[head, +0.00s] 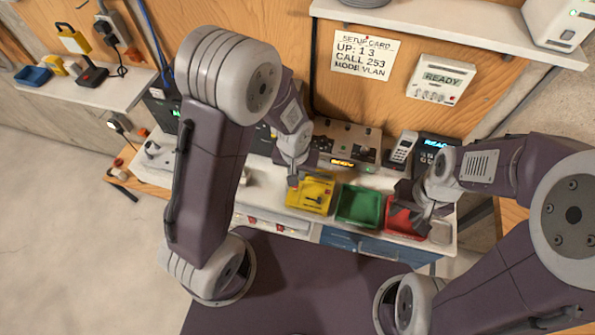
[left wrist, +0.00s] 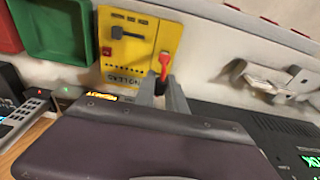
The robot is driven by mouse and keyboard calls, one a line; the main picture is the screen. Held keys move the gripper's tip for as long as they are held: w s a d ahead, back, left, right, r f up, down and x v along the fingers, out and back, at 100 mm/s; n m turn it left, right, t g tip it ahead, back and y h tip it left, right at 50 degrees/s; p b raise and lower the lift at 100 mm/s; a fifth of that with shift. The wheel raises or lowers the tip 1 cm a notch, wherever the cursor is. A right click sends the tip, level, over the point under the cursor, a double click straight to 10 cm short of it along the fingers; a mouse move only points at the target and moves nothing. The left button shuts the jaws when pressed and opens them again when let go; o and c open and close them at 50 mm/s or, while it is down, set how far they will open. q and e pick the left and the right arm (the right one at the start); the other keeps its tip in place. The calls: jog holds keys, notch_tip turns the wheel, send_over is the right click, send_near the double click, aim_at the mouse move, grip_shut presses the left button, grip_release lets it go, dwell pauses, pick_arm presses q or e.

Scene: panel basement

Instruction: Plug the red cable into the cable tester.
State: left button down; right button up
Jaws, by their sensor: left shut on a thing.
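The yellow cable tester (head: 312,194) lies on the white bench, left of the green bin. It also shows in the left wrist view (left wrist: 128,45), with dark lettering and a row of small dark marks. My left gripper (head: 293,178) is at the tester's left edge in the head view. In the left wrist view its fingers (left wrist: 162,90) are shut on the red cable's end (left wrist: 164,65), red with a dark part between the fingers. The red end overlaps the tester's edge; I cannot tell whether they touch. My right gripper (head: 425,215) is over the red bin; its jaws are unclear.
The green bin (head: 358,206) and red bin (head: 400,222) stand right of the tester. A control panel (head: 345,143) and a handset (head: 403,148) are behind. A white bracket-like thing (left wrist: 272,80) lies beside the tester. A READY box (head: 440,80) hangs on the wall.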

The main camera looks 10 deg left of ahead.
pick_arm(q)
jog(key=shift+f+b, duration=0.9)
dwell(2.3)
jog(key=c, duration=1.3)
grip_release()
jog(key=o, duration=0.4)
jog(key=shift+r, duration=0.1)
notch_tip(320, 180, up, 8)
jog(key=p, duration=0.6)
jog(key=shift+f+p, duration=0.25)
jog(key=shift+p, duration=0.15)
